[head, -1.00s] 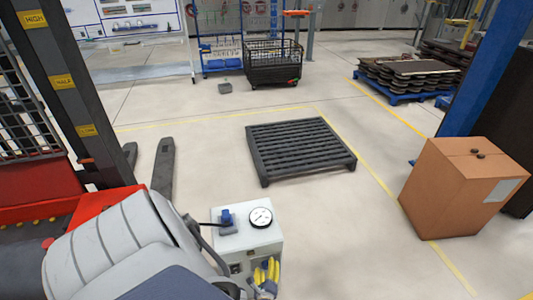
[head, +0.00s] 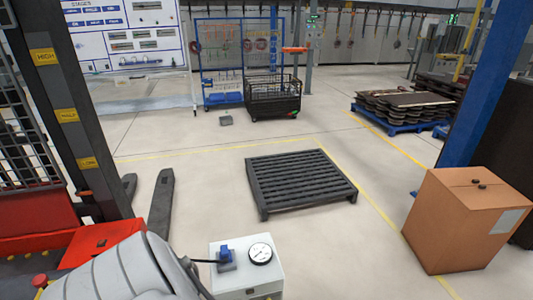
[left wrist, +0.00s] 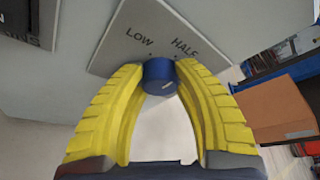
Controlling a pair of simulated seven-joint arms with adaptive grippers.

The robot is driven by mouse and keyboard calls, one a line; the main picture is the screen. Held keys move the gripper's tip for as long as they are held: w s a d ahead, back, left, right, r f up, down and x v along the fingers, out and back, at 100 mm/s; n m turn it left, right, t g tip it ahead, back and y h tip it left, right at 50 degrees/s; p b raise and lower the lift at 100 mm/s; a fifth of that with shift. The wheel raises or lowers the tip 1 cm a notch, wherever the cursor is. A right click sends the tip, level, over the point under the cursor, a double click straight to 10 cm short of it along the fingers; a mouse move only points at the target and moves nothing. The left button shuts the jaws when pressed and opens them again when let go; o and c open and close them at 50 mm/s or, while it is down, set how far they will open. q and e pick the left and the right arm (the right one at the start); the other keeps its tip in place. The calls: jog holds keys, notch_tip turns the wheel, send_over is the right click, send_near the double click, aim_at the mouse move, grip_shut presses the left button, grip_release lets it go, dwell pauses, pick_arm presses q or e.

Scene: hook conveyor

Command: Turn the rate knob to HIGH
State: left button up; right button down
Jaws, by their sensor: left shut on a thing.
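The blue rate knob (left wrist: 159,80) shows in the left wrist view on a grey plate (left wrist: 133,54) lettered LOW and HALF. No HIGH lettering shows on the plate in this view. My left gripper (left wrist: 160,72) has its two yellow fingers closed on the knob's sides. A small pale mark shows on the knob, but I cannot tell which setting it points to. In the head view a white box (head: 259,280) with a round gauge (head: 260,252) and a blue fitting (head: 226,255) on top stands at the bottom. The left gripper is below that view's edge. My right gripper is not in view.
A dark mast (head: 70,130) with yellow signs, one reading HIGH, stands at the left beside red machinery (head: 100,243). A dark slatted pallet (head: 300,180) lies on the floor ahead. A cardboard box (head: 465,220) stands at the right, with open floor between.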

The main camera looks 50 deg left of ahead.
pick_arm(q)
jog(key=shift+c, duration=1.1)
jog(key=m+g, duration=0.2)
jog(key=m, duration=0.1)
jog(key=shift+w+m+y, duration=0.15)
jog(key=shift+m+y, duration=0.15)
jog(key=m+g+y, duration=0.1)
jog(key=m+g, duration=0.2)
jog(key=shift+r+m, duration=0.1)
jog(key=shift+m, duration=0.3)
jog(key=shift+w+m+g, duration=0.1)
jog(key=shift+m+g, duration=0.2)
jog(key=shift+m, duration=0.2)
jog(key=o, duration=1.3)
jog(key=shift+d, duration=0.15)
